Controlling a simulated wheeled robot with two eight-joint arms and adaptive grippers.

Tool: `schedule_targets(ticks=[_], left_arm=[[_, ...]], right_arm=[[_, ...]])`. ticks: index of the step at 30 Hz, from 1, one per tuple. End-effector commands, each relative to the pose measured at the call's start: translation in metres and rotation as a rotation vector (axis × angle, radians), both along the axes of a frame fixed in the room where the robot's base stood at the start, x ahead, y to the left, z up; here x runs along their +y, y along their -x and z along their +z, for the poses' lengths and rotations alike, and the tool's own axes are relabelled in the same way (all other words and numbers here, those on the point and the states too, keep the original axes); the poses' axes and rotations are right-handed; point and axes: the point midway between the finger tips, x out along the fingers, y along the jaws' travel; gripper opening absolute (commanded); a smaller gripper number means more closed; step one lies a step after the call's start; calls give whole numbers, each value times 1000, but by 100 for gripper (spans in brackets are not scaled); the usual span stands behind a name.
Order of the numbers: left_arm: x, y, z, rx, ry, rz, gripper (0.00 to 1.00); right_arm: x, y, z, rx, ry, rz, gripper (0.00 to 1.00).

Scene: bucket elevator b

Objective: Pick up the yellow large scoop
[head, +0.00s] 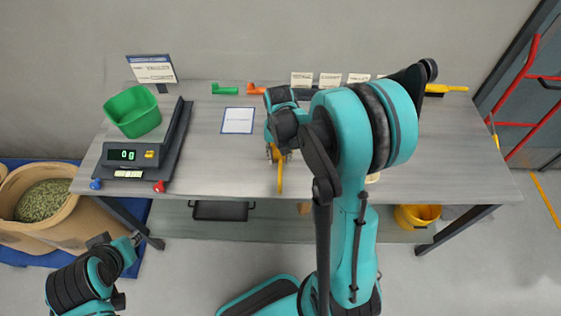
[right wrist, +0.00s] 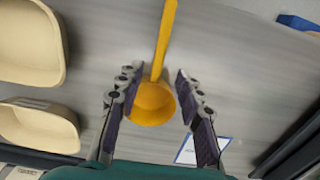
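The yellow large scoop (right wrist: 153,101) lies on the grey table in the right wrist view, its round bowl between my right gripper's fingers and its handle pointing away. In the head view, its yellow handle (head: 280,178) shows below my right gripper (head: 275,152), and the arm hides most of the rest. My right gripper (right wrist: 158,108) is open, one finger on each side of the bowl, with a gap on both sides. My left gripper (head: 136,238) is at the lower left, away from the table top; its fingers are too small to read.
A scale (head: 150,157) with a green container (head: 133,111) stands at the table's left. A white sheet (head: 238,120) lies mid-table. Green (head: 225,88) and orange (head: 256,88) scoops lie at the back. Beige bins (right wrist: 35,125) show in the wrist view. A yellow bucket (head: 417,215) is below.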

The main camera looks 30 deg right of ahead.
Motion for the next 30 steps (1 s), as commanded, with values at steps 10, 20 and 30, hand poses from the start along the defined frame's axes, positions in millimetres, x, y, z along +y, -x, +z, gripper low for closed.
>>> schedule_targets(ticks=[10, 20, 30], left_arm=[[0, 0, -22, 0, 0, 0, 26], [0, 0, -25, 0, 0, 0, 26], [0, 0, -25, 0, 0, 0, 26]], right_arm=[[-5, -2, -46, -2, 1, 1, 36], [-5, -1, -57, -2, 0, 2, 36], [-5, -1, -57, -2, 0, 2, 0]])
